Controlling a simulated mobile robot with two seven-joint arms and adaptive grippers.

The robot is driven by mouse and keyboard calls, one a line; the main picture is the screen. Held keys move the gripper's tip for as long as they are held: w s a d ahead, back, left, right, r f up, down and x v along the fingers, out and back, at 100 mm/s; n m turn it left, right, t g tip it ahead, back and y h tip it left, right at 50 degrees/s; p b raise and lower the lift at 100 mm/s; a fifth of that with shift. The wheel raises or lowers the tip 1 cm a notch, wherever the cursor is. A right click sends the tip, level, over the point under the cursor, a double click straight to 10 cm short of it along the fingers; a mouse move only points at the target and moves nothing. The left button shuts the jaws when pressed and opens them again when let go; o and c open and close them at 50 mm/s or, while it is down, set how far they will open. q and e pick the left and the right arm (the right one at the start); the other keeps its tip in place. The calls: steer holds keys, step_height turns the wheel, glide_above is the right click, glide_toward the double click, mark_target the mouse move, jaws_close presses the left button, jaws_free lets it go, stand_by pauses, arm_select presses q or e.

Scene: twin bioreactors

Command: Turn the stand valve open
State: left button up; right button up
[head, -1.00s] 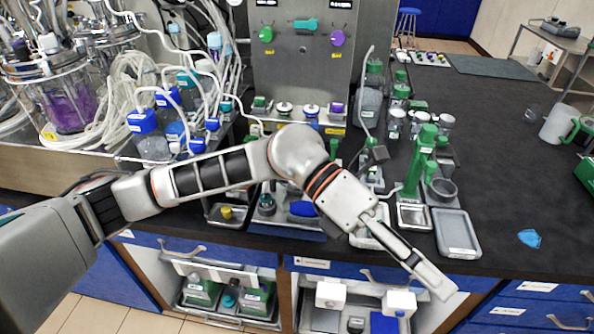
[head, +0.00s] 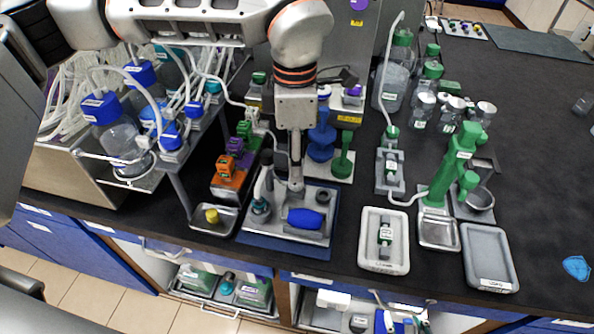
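I cannot tell for sure which fitting is the stand valve. A small grey stand (head: 389,180) with a pale-labelled fitting and thin tubing stands right of my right gripper. A similar fitting (head: 385,232) lies in a white tray (head: 375,263) in front of it. My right gripper (head: 296,184) points down over the steel tray (head: 318,238) on a blue base, beside a blue oval object (head: 305,218). Its fingers show edge-on, so their opening is unclear. It is apart from both fittings. My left gripper is not in view.
A green stand (head: 447,170), a bottle (head: 391,85) and jars stand to the right. Orange, purple and green blocks (head: 229,170) stand left of the gripper. Blue-capped bottles (head: 118,130) with tubing fill the left. The far right of the black bench (head: 545,170) is mostly clear.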

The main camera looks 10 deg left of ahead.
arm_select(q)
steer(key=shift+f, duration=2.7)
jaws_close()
